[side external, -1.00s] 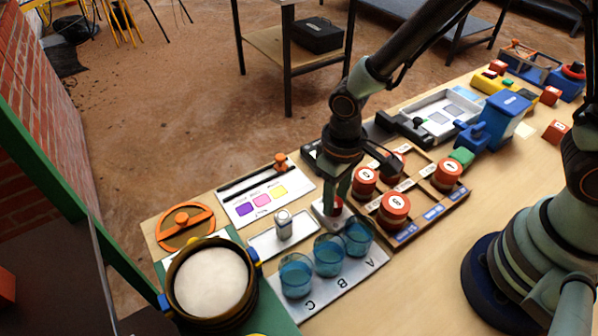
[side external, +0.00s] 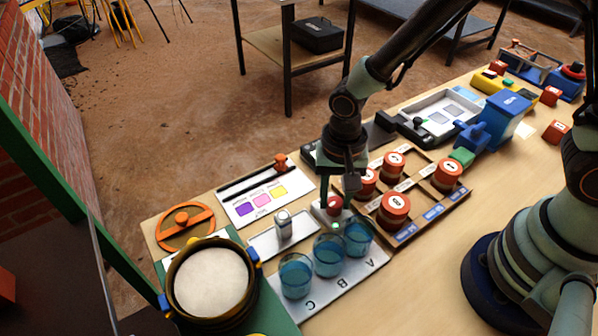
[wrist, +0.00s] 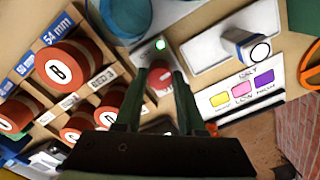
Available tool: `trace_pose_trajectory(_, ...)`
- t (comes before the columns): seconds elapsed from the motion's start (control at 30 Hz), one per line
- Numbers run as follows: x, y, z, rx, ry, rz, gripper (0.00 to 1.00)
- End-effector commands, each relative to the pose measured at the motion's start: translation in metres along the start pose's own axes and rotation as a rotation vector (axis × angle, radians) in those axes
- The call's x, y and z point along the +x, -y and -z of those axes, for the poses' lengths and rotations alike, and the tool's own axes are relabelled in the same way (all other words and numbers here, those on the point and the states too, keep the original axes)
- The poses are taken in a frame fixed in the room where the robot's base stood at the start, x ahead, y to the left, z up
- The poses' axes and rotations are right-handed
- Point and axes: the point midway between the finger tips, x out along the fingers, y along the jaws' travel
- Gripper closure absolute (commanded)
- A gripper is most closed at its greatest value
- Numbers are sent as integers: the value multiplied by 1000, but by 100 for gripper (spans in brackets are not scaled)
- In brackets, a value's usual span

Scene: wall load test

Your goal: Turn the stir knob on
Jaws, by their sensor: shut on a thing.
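The red stir knob (side external: 334,205) sits on a small white plate behind the blue cups. In the wrist view the knob (wrist: 160,76) lies between my two green fingers and bears a pale mark. My gripper (wrist: 160,82) points down over the plate and is shut on the knob; its fingers also show from the side (side external: 335,195). A green light (wrist: 160,44) glows on the plate beside the knob. My gripper covers part of the plate in the side view.
Three blue cups (side external: 328,256) stand on a tray marked A, B, C in front of the knob. A wooden rack (side external: 420,225) with several red weights is close on the right. A metal cylinder (side external: 283,224) and a slider panel (side external: 265,195) lie to the left.

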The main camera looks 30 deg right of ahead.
Motion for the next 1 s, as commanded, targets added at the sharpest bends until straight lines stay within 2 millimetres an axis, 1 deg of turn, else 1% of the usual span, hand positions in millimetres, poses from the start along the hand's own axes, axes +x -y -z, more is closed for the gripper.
trace_pose_trajectory(0.1,0,0,1,62,-1,1,100)
trace_pose_trajectory(0.33,0,0,1,134,0,1,100)
trace_pose_trajectory(0.87,0,0,1,156,0,1,100)
trace_pose_trajectory(0.9,0,0,1,156,0,1,50)
trace_pose_trajectory(0.93,0,0,1,156,0,1,38)
trace_pose_trajectory(0.97,0,0,1,155,0,1,31)
trace_pose_trajectory(1.0,0,0,1,155,0,1,31)
